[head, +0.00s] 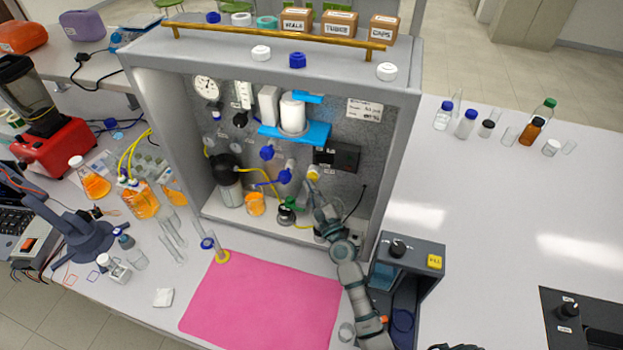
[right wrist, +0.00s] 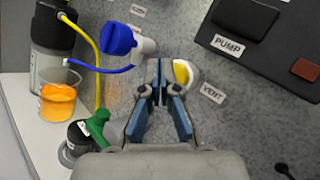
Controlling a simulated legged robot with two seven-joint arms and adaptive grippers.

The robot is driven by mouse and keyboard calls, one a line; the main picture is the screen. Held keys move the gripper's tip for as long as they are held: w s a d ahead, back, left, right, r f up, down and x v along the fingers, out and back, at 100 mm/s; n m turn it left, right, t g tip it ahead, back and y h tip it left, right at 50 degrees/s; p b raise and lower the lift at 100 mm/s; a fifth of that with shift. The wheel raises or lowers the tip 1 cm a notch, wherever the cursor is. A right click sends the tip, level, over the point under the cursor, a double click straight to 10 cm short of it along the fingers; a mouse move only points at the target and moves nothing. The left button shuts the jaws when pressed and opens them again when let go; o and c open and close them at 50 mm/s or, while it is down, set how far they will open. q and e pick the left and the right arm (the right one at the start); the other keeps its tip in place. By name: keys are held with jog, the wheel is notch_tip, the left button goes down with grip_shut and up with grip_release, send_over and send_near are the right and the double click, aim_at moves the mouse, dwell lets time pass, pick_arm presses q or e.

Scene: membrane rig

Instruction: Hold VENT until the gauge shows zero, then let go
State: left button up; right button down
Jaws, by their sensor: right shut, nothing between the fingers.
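The yellow VENT button (head: 313,173) is on the back panel inside the grey rig, low and right of centre. In the right wrist view the yellow button (right wrist: 182,74) sits in a white surround beside its VENT label (right wrist: 213,92). My right gripper (head: 314,186) is shut and empty, its tips at the button. In the right wrist view the closed fingertips (right wrist: 160,70) overlap the button's left edge; I cannot tell if they press it. The round white gauge (head: 206,87) is at the panel's upper left; its reading is too small to make out.
A blue-handled valve (right wrist: 122,40) is left of the fingers, and the PUMP box (right wrist: 240,30) is at upper right. A green-topped part (right wrist: 98,128) and an orange-filled cup (right wrist: 58,102) stand below. A pink mat (head: 262,305) lies in front.

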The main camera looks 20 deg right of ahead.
jog(key=shift+w+d, duration=0.35)
jog(key=shift+w, duration=0.1)
dwell(0.6)
dwell(3.1)
jog(key=shift+s+a, duration=0.55)
jog(key=shift+s, duration=0.25)
jog(key=s+a, duration=0.1)
jog(key=s+a+p, duration=0.1)
jog(key=s, duration=0.2)
jog(key=shift+s+a, duration=0.1)
jog(key=shift+a, duration=0.3)
jog(key=shift+f, duration=0.1)
